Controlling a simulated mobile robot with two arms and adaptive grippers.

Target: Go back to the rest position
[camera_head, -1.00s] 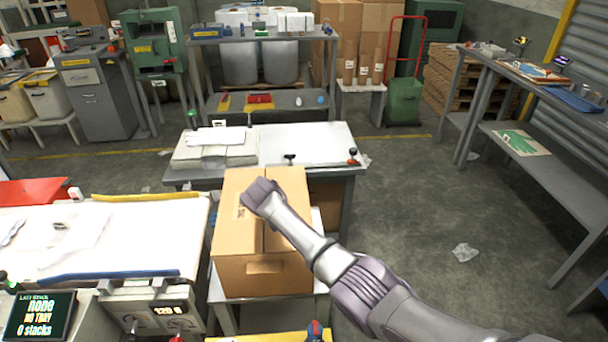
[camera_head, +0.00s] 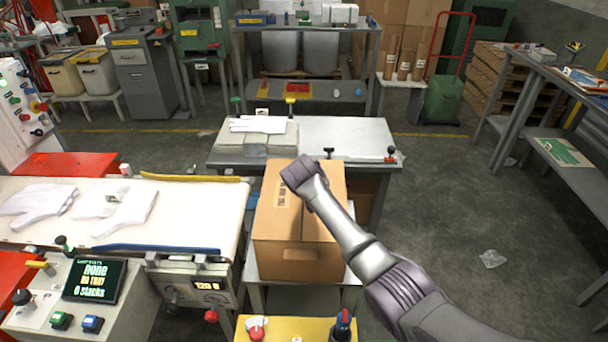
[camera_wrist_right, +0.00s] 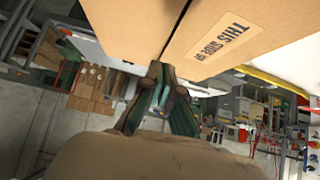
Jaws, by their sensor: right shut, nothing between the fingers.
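My right arm reaches in from the lower right of the head view. Its gripper end (camera_head: 298,172) is over the near cardboard box, and the fingers are hidden behind the hand in that view. In the right wrist view the gripper fingers (camera_wrist_right: 160,92) are shut and empty, close to the top of the cardboard box (camera_wrist_right: 140,35). The closed box (camera_head: 290,225), with a printed label on its top, stands on a small stand. I cannot tell if the fingertips touch it. My left gripper is not in view.
A white belt table (camera_head: 190,220) with white gloves (camera_head: 40,203) lies to the left. A control panel (camera_head: 92,280) is at the lower left. A work table (camera_head: 345,135) stands behind the box. Open floor (camera_head: 450,220) lies to the right, with a crumpled scrap on it.

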